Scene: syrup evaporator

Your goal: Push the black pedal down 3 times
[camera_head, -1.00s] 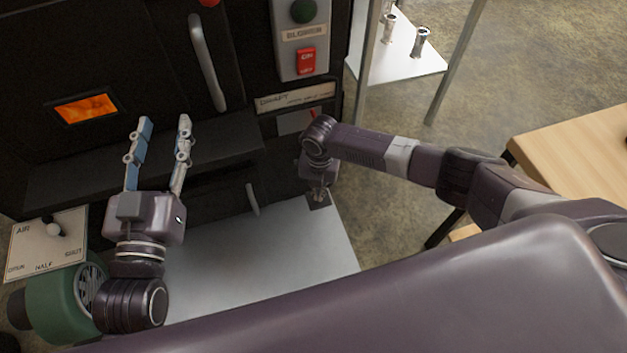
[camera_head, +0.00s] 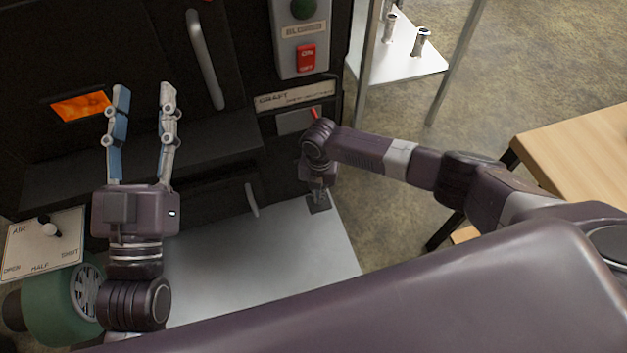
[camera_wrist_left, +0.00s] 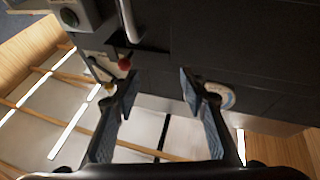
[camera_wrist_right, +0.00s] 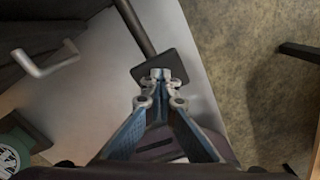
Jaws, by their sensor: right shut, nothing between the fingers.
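The black pedal (camera_head: 319,205) is a small dark square plate at the right front of the evaporator, above the pale floor plate. It also shows in the right wrist view (camera_wrist_right: 175,56), at the end of a dark bar. My right gripper (camera_head: 321,191) is shut and empty, pointing down at the pedal. In the right wrist view its closed fingertips (camera_wrist_right: 160,77) overlap the pedal's near edge and appear to touch it. My left gripper (camera_head: 144,90) is open and empty, raised in front of the dark evaporator front. Its spread fingers also show in the left wrist view (camera_wrist_left: 160,78).
A draft panel (camera_head: 294,98) with a small red pointer (camera_head: 314,113) is above my right wrist. The blower box (camera_head: 300,40) is higher up. An air lever panel (camera_head: 42,245) and green blower (camera_head: 55,305) are at left. A wooden table (camera_head: 580,150) stands right.

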